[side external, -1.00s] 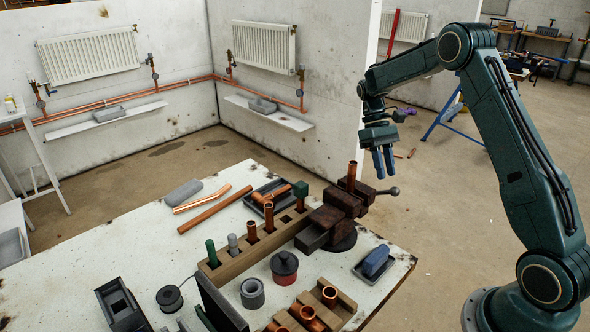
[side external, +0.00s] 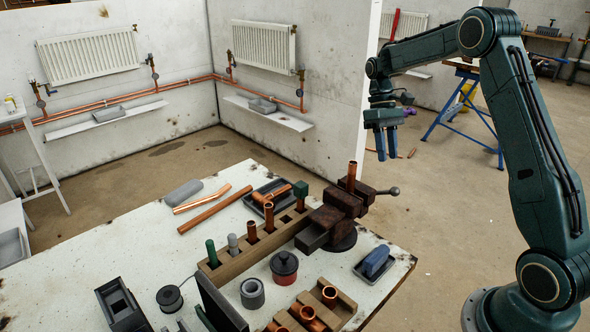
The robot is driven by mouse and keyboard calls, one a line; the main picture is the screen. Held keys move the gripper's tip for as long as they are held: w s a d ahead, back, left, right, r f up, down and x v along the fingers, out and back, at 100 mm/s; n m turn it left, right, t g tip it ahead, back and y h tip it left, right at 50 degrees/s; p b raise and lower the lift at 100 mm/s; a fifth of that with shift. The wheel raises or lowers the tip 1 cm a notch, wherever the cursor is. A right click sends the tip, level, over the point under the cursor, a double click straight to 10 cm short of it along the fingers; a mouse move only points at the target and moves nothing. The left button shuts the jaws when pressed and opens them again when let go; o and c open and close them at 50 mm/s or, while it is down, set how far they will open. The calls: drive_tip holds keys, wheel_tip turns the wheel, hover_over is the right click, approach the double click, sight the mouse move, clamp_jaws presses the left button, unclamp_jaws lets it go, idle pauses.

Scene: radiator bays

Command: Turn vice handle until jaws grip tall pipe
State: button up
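The vice (side external: 338,211) stands at the right end of the bench, dark brown and grey. The tall pipe (side external: 352,176) is copper and stands upright at the vice's jaws; I cannot tell whether the jaws touch it. The vice handle (side external: 385,191) is a short grey bar with a ball end, sticking out to the right. My gripper (side external: 387,157) hangs in the air above and slightly right of the tall pipe, blue fingers pointing down. It touches nothing. The fingers look slightly apart with nothing between them.
A wooden rack (side external: 265,242) with pipes and tools runs left from the vice. A blue-handled block in a dark tray (side external: 374,263) lies in front of the vice. A black-lidded red pot (side external: 284,268) and a wooden fitting holder (side external: 328,308) stand nearer. Open floor lies right of the bench.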

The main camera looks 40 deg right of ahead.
drive_tip(key=shift+r, duration=0.45)
drive_tip(key=shift+f, duration=0.1)
drive_tip(key=x, duration=1.3)
drive_tip(key=shift+f, duration=0.4)
clamp_jaws()
